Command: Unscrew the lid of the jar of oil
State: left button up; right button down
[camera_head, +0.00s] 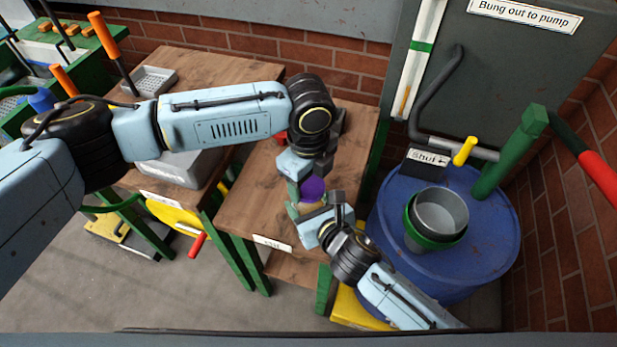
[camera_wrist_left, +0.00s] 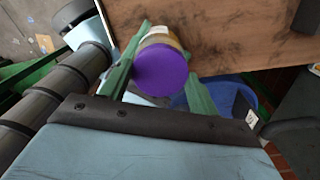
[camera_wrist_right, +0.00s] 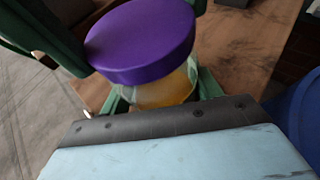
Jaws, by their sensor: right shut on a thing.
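The jar of oil has a wide purple lid (camera_head: 312,190) and stands upright. In the right wrist view its glass body (camera_wrist_right: 160,92) holds yellowish oil below the lid (camera_wrist_right: 140,40). My right gripper (camera_head: 318,214) comes in from the lower right and is shut on the jar body. My left gripper (camera_head: 304,189) is over the lid, pointing down. In the left wrist view its green fingers (camera_wrist_left: 163,72) stand apart on either side of the purple lid (camera_wrist_left: 160,70), and it looks open. Whether a finger touches the lid rim is not clear.
The wooden table (camera_head: 247,207) is under the jar. A blue drum (camera_head: 385,200) with a grey bucket (camera_head: 441,215) stands to the right. A grey tray (camera_head: 155,80) sits on the bench at back left. My left arm covers part of the bench.

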pick_arm(q)
jog(key=shift+c, duration=0.2)
jog(key=n, duration=0.3)
jog(key=shift+n, duration=0.3)
jog(key=n, duration=0.3)
jog(key=shift+r, duration=0.2)
jog(key=shift+r, duration=0.95)
